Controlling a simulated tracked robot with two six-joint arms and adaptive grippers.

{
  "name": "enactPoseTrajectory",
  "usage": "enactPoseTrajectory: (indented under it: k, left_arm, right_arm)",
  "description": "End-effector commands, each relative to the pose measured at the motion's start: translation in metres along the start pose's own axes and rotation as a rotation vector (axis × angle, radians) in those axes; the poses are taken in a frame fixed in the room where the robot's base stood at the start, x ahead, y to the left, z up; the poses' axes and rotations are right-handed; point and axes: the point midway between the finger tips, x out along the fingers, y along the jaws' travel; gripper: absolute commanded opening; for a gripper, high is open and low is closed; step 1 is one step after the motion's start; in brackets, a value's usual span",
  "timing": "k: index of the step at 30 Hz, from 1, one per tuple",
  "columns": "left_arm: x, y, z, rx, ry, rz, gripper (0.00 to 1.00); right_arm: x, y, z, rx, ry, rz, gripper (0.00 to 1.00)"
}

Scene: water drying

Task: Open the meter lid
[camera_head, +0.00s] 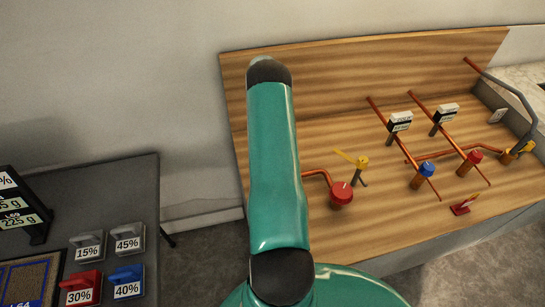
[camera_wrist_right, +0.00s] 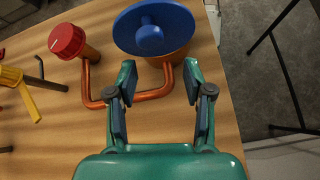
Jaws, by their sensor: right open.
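The round blue meter lid (camera_wrist_right: 176,24), with a raised blue knob in its middle, sits over a copper-coloured body at the top of the right wrist view. It looks shut, with nothing of the meter's face showing. My right gripper (camera_wrist_right: 159,68) is open and empty in that view. Its two fingers point toward the lid's near side, spread to either side of the copper pipe (camera_wrist_right: 152,94), and do not appear to touch the lid. In the head view a teal link of my arm hides the lid and the right gripper. My left gripper is not in view.
A red valve knob (camera_head: 341,193) and a yellow-handled valve (camera_head: 361,162) stand near the meter on the wooden board (camera_head: 400,55). More copper pipes with red and blue valves (camera_head: 426,169) lie to the right. A dark table (camera_head: 115,185) with labelled blocks stands left.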

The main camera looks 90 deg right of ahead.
Motion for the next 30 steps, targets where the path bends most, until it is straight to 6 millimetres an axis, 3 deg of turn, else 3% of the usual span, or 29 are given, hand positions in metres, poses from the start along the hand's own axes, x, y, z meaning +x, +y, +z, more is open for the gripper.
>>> enactPoseTrajectory:
  k: [11, 24, 30]
  left_arm:
    - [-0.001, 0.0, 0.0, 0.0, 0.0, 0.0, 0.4]
    - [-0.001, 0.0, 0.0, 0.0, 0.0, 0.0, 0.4]
    - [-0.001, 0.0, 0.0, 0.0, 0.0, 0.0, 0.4]
  right_arm:
    - [-0.007, 0.001, 0.008, 0.0, 0.003, 0.002, 0.51]
    - [-0.049, 0.014, 0.065, -0.001, 0.004, 0.002, 0.51]
    - [-0.058, 0.017, 0.078, -0.001, 0.002, 0.002, 0.51]
